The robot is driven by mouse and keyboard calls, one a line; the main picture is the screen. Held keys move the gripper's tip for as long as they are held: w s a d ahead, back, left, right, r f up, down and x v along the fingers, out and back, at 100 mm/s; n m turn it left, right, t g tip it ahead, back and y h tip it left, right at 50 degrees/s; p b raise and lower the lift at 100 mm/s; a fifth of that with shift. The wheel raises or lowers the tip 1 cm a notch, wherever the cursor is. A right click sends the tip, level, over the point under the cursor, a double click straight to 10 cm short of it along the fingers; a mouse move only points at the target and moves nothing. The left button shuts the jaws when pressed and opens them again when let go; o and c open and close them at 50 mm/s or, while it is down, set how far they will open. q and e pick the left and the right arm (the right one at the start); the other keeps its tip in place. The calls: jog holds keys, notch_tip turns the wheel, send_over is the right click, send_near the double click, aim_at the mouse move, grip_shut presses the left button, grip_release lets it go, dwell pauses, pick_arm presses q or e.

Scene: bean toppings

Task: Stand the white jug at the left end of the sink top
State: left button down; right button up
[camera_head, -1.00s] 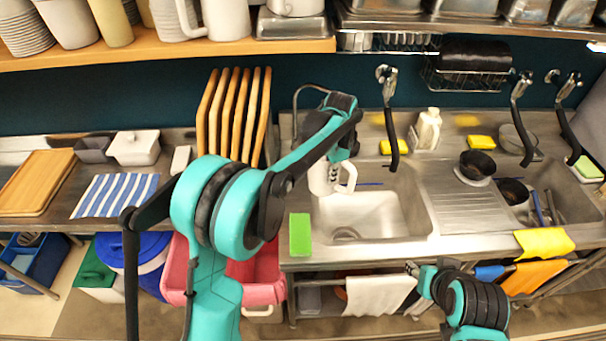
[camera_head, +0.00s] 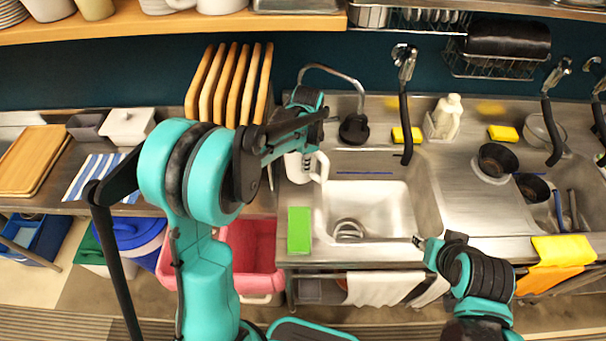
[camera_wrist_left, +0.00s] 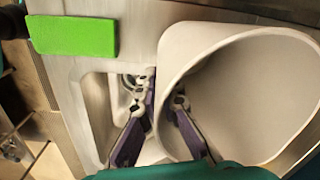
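The white jug (camera_head: 296,170) is upright in the head view, over the left end of the sink top (camera_head: 277,132), left of the basin, its handle on the right. Whether its base touches the metal is hidden. My left gripper (camera_wrist_left: 165,92) is at its rim, with one finger inside the mouth and one outside, closed on the wall. The jug (camera_wrist_left: 255,90) fills the right of the left wrist view. In the head view this gripper is mostly hidden by my arm. My right gripper (camera_head: 420,242) is at the sink's front edge, away from the jug; its fingers are too small to judge.
A green sponge (camera_head: 299,230) lies at the front left of the sink top, also in the left wrist view (camera_wrist_left: 73,36). The basin (camera_head: 375,205) is right of the jug. A black-headed tap (camera_head: 354,129) stands behind, and wooden boards (camera_head: 232,85) stand to the left.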

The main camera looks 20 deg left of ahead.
aim_at(303, 176)
pick_arm(q)
jog(key=shift+s+a+f, duration=0.15)
jog(key=shift+a, duration=0.1)
jog(key=shift+f, duration=0.3)
notch_tip(303, 176, down, 4)
jog(key=shift+r+b, duration=0.25)
jog(key=shift+b, duration=0.2)
jog(key=shift+f, duration=0.1)
jog(key=c, duration=1.7)
grip_release()
